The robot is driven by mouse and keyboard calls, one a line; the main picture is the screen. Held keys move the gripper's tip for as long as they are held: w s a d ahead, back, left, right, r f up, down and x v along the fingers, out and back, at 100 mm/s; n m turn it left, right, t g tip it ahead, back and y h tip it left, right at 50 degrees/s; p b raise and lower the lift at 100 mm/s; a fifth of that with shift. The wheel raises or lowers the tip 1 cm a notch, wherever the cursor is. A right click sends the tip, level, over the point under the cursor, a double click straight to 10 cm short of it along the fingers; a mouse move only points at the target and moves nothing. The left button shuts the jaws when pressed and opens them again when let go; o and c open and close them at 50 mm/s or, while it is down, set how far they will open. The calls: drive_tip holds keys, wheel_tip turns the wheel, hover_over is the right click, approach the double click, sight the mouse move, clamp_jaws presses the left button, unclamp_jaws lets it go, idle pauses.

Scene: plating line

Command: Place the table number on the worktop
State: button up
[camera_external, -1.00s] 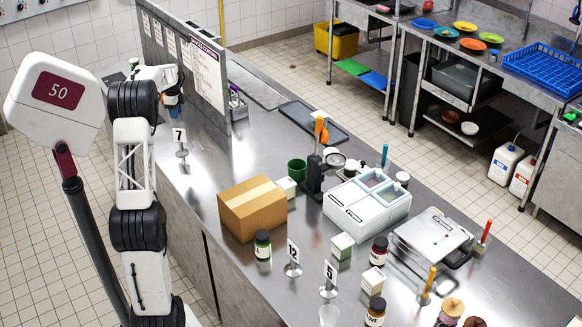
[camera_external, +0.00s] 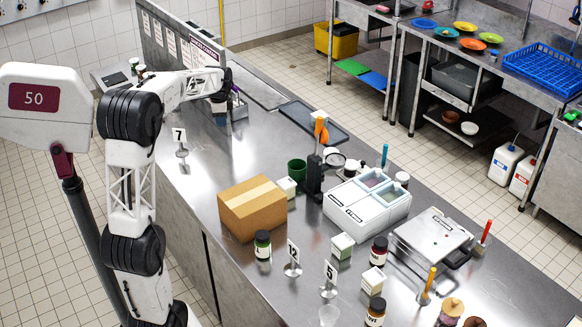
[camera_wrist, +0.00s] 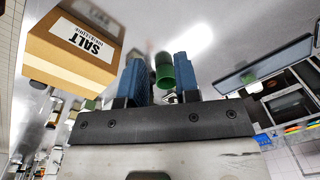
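Three table numbers on metal stands stand upright on the steel worktop (camera_external: 215,160). The "7" (camera_external: 179,137) is at its near left edge, below the notice panel. The "12" (camera_external: 292,258) and the "5" (camera_external: 329,279) stand near the front, right of the cardboard box. My gripper (camera_external: 222,82) is by the end of the notice panel, up and right of the "7"; its fingers are small there. In the wrist view my gripper (camera_wrist: 160,78) has its two blue fingers apart, with nothing held visible between them. No table number is clearly seen there.
The cardboard box (camera_external: 251,211), labelled "SALT" in the wrist view (camera_wrist: 82,40), stands mid-worktop. A green cup (camera_external: 297,170) also shows beyond the fingers (camera_wrist: 164,72). The notice panel (camera_external: 205,75) rises beside my gripper. Worktop right of the "7" is clear.

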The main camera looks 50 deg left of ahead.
drive_tip(key=s+d+r+n+t, duration=0.1)
drive_tip(key=s+d+n, duration=0.15)
drive_tip(key=d, duration=1.35)
drive_tip(key=s+d+r+n, duration=0.1)
drive_tip(key=s+d, duration=0.3)
drive_tip(key=d, duration=1.1)
drive_tip(key=s+d+f+n, duration=0.1)
drive_tip(key=s+d+f, duration=0.2)
drive_tip(key=s+d, duration=0.6)
drive_tip(key=s+d+f+n+t, duration=0.1)
drive_tip(key=s+d+f, duration=0.3)
drive_tip(key=s+d, duration=0.5)
drive_tip(key=shift+s+d+f+n+h, duration=0.2)
drive_tip(key=shift+d+n+h, duration=0.25)
drive_tip(key=shift+d, duration=0.2)
